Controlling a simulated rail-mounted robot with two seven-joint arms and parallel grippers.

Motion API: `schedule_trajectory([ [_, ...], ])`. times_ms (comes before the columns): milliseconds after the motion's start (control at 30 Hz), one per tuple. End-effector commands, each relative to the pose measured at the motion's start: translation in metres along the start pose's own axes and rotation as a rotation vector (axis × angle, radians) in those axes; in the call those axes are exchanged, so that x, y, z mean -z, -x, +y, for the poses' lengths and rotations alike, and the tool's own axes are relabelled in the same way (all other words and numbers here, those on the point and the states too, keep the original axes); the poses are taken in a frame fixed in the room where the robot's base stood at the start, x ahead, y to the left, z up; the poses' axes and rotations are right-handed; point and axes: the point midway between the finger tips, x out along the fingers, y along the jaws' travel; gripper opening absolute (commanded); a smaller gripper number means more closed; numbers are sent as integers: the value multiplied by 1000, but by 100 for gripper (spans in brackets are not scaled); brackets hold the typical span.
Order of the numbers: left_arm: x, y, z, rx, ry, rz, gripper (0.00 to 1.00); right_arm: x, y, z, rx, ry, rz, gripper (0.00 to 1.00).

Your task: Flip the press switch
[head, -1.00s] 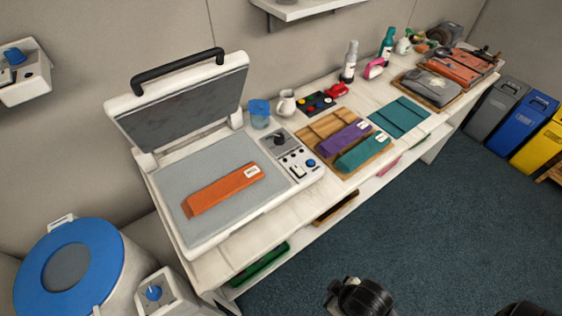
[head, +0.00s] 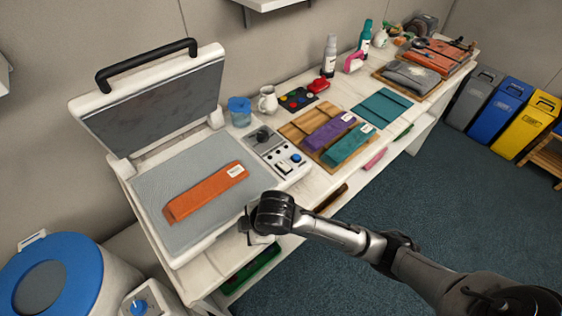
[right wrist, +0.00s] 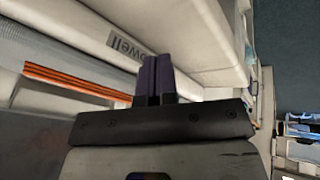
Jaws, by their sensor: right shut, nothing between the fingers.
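The open heat press (head: 150,215) stands at the near end of the bench with its lid raised. Its control panel (head: 268,144) on the right side carries a black knob (head: 262,134), a small rocker switch (head: 283,167) and a blue button (head: 296,158). My right gripper (head: 250,228) is at the press's front right edge, in front of the panel and apart from the switch. In the right wrist view its dark fingers (right wrist: 153,80) are together and empty, with the white press side behind them. My left gripper is out of view.
A folded orange cloth (head: 205,192) lies on the press bed. A wooden board (head: 294,131) with purple and teal folded cloths is right of the panel. A blue cup (head: 239,112) and white jug (head: 267,99) stand behind it. A blue-lidded drum (head: 85,262) is at lower left.

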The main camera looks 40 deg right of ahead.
Motion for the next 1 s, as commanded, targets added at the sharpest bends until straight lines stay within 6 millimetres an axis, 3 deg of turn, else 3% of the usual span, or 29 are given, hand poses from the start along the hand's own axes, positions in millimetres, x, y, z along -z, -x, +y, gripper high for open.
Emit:
schedule_trajectory([
  [33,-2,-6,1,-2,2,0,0,7,3,24,-23,57,-14,0],
  [267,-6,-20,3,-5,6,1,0,24,39,110,-67,259,-110,0],
  [367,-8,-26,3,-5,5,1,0,21,60,146,-53,331,-171,0],
  [500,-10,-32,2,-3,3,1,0,0,83,186,46,415,-260,0],
  [700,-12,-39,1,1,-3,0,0,-37,114,220,232,482,-307,0],
  [1000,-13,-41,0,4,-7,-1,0,-60,137,235,355,509,-288,0],
])
